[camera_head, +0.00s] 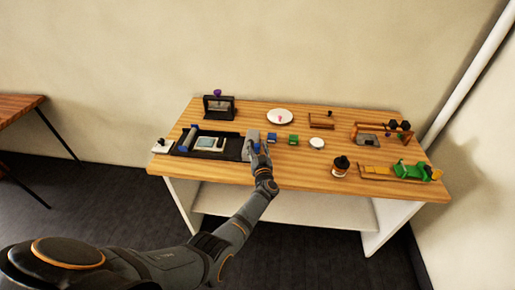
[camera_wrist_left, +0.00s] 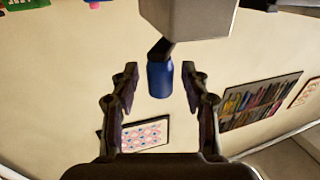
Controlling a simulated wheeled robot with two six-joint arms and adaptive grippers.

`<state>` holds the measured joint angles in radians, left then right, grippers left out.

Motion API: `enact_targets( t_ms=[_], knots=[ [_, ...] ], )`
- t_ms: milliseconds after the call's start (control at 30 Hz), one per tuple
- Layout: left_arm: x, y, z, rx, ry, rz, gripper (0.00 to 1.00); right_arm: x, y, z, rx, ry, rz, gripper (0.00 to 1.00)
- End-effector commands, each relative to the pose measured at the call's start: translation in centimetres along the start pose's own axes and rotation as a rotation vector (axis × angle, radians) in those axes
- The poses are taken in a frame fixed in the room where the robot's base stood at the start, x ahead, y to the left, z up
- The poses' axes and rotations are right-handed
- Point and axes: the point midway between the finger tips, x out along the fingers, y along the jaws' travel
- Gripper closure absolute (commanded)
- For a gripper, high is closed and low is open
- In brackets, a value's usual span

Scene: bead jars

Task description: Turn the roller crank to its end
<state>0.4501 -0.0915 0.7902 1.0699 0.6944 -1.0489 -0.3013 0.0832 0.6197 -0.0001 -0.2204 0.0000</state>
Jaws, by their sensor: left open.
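The crank's blue handle (camera_wrist_left: 160,79) hangs on a short dark arm from a grey block (camera_wrist_left: 190,18) in the left wrist view. In the head view the grey block (camera_head: 252,136) stands at the right end of a black tray (camera_head: 232,150). A blue-grey roller (camera_head: 188,137) lies across the tray's left end. My left gripper (camera_head: 259,153) is at the block's near side; it also shows in the left wrist view (camera_wrist_left: 160,72). It is open, with the blue handle between its fingertips and gaps on both sides. My right gripper is not in view.
A blue block (camera_head: 271,137) and a green block (camera_head: 293,139) are right of the grey block. A white plate (camera_head: 280,117) is behind. A dark cup (camera_head: 340,166) and green toy (camera_head: 411,171) stand to the right. The wooden table's (camera_head: 305,174) front is partly clear.

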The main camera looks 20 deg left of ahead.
Motion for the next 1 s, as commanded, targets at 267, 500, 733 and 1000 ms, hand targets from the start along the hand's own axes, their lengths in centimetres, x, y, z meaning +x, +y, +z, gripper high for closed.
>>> enact_targets(
  t_ms=[267, 500, 733, 1000],
  knots=[
    [0.0, 0.0, -1.9, -0.003, 0.004, -0.003, 0.54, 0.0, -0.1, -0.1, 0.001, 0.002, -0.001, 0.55],
    [-0.1, 0.0, -6.9, -0.006, 0.004, -0.001, 0.54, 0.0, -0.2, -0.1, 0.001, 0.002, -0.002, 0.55],
    [-0.1, 0.1, -9.8, -0.002, 0.001, 0.001, 0.54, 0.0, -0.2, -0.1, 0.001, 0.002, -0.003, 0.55],
    [-0.1, 0.1, -10.0, 0.001, 0.0, 0.001, 0.54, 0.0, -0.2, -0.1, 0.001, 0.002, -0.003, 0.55]
  ],
)
